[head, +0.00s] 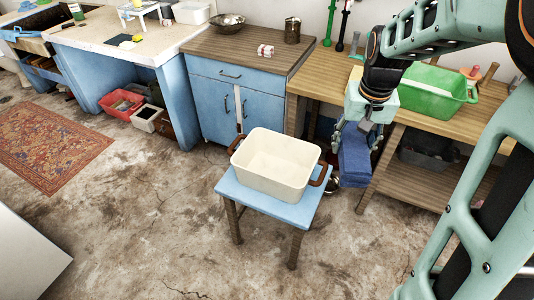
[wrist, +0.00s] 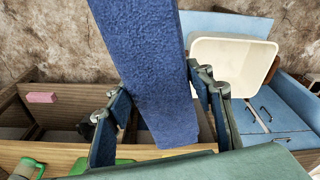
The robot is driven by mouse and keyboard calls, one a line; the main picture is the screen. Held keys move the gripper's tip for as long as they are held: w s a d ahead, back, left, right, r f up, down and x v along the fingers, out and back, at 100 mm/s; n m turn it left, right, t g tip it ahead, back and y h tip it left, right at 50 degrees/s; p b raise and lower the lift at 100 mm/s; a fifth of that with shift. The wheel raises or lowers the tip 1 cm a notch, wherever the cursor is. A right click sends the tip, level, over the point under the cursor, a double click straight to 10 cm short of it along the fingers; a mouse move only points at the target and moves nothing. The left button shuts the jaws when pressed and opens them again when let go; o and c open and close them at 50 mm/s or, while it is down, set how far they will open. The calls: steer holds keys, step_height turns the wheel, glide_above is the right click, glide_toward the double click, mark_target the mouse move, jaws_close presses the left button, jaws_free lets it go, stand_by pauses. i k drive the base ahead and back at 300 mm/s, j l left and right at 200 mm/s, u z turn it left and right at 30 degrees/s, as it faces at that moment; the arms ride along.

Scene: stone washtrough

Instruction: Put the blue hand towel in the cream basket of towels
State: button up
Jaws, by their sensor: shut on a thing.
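The blue hand towel (head: 354,163) hangs below my gripper (head: 357,132), folded into a thick, flat block. In the wrist view the towel (wrist: 155,75) lies between the two fingers of my gripper (wrist: 163,92), which is shut on it. The cream basket (head: 262,183) has brown handles and stands on a small blue stool (head: 240,192). Its visible inside looks empty. The towel is held to the right of the basket, apart from it. The basket also shows in the wrist view (wrist: 232,61), to the right of the towel.
A wooden table (head: 330,75) with a green bin (head: 436,92) stands behind and right of my gripper. A blue cabinet (head: 222,98) is behind the stool. A red patterned rug (head: 48,147) lies at left. The floor in front of the stool is clear.

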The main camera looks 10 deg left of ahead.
mark_target(276, 176)
steer(key=i+j, duration=0.15)
steer(key=j, duration=0.15)
steer(key=i+j, duration=0.15)
steer(key=j, duration=0.15)
steer(key=i+j, duration=0.4)
steer(key=i, duration=0.05)
